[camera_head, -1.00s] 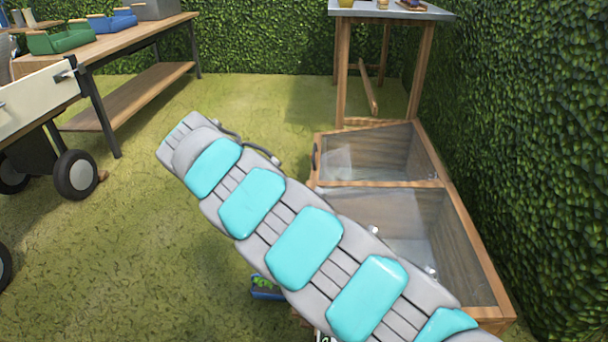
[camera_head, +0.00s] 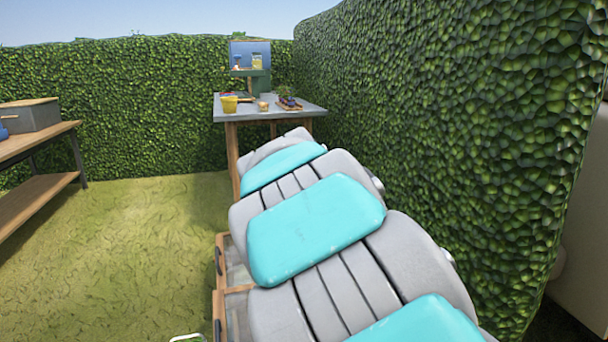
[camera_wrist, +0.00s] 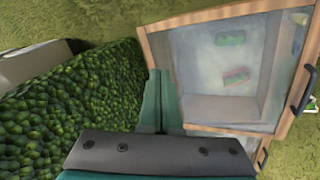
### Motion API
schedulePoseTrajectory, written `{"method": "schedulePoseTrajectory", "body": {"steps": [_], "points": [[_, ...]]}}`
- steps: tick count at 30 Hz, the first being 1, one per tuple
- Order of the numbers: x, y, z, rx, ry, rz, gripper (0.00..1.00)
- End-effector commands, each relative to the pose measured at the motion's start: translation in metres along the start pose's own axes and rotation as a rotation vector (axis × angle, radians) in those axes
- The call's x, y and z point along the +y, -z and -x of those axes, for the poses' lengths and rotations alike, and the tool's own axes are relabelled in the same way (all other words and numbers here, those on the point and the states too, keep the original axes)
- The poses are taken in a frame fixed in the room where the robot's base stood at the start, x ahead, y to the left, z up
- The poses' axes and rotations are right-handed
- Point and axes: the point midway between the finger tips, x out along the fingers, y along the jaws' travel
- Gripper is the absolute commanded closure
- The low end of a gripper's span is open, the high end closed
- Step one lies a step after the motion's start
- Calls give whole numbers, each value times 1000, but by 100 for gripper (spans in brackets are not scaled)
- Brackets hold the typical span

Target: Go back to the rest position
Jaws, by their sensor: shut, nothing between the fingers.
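My gripper (camera_wrist: 161,100) shows in the wrist view, its two green fingers together and nothing between them. It hangs over the edge between the hedge and a wooden-framed box with clear panels (camera_wrist: 147,48). In the head view my grey and turquoise arm reaches forward from the lower right toward the table at the back, and the gripper itself is hidden. The arm covers most of the wooden box (camera_head: 222,299), of which only the left side shows.
A tall hedge (camera_head: 450,110) stands close on the right of my arm. A grey-topped table (camera_head: 240,113) with a yellow pot (camera_head: 230,103) stands at the back. A wooden bench (camera_head: 40,141) is at the left. Open grass (camera_head: 130,250) lies between.

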Motion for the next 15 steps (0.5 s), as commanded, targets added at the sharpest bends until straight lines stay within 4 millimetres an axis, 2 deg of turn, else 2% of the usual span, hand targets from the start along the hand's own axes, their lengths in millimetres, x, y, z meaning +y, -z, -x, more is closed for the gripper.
{"method": "schedulePoseTrajectory", "body": {"steps": [1, 6, 10, 15], "points": [[20, -17, 0, -24, 22, -21, 100], [62, -78, -14, -111, 105, -42, 100], [78, -128, -22, -160, 181, -39, 100], [80, -197, -33, -216, 284, -5, 100]]}}
